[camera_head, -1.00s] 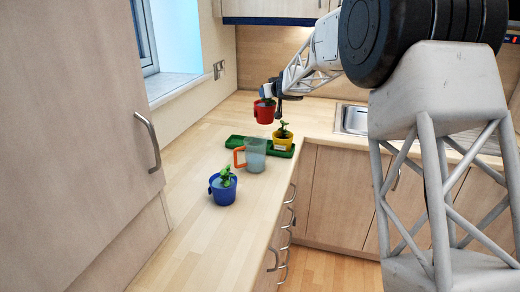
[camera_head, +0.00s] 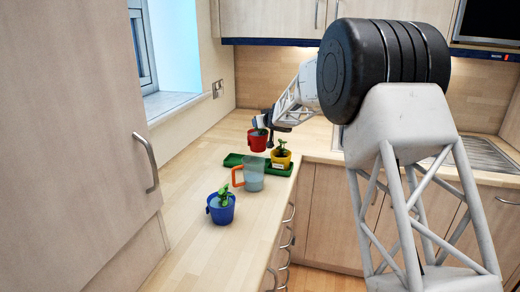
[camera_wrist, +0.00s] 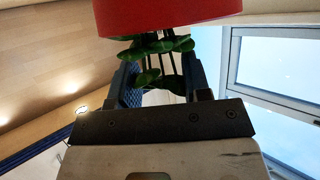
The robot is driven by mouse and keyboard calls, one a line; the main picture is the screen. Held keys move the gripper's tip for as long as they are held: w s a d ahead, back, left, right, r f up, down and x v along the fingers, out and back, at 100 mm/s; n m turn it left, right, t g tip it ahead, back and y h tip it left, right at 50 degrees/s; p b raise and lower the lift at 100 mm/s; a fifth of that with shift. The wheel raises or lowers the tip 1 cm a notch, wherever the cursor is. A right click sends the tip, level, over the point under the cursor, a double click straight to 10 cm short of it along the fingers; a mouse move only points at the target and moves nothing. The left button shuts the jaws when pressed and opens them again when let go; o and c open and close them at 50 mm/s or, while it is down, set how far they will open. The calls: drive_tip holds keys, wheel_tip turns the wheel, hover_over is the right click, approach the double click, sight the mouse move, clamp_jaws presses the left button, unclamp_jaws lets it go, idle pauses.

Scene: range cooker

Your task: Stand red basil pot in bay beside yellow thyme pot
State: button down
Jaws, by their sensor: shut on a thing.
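The red basil pot (camera_head: 257,141) hangs upright in my gripper (camera_head: 264,124), just above the green tray (camera_head: 232,159). It is left of the yellow thyme pot (camera_head: 281,163), which stands in the tray's right part. The tray's left part is empty. In the wrist view, the red pot (camera_wrist: 165,14) fills the top edge, with green leaves between the fingers of my gripper (camera_wrist: 160,78), which is shut on it. The gap between the red pot's base and the tray is small, and its exact size is hard to tell.
A clear jug (camera_head: 253,177) with an orange handle stands in front of the tray and hides part of it. A blue plant pot (camera_head: 221,212) stands nearer on the worktop. A tall cupboard (camera_head: 75,130) is at left. The worktop left of the tray is clear.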

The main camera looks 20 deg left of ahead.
sight(264, 131)
drive_tip(key=shift+f, duration=2.25)
drive_tip(key=shift+f, duration=2.05)
drive_tip(key=c, duration=0.6)
unclamp_jaws()
drive_tip(key=shift+o, duration=0.2)
drive_tip(key=shift+r, duration=0.15)
drive_tip(key=v, duration=1.2)
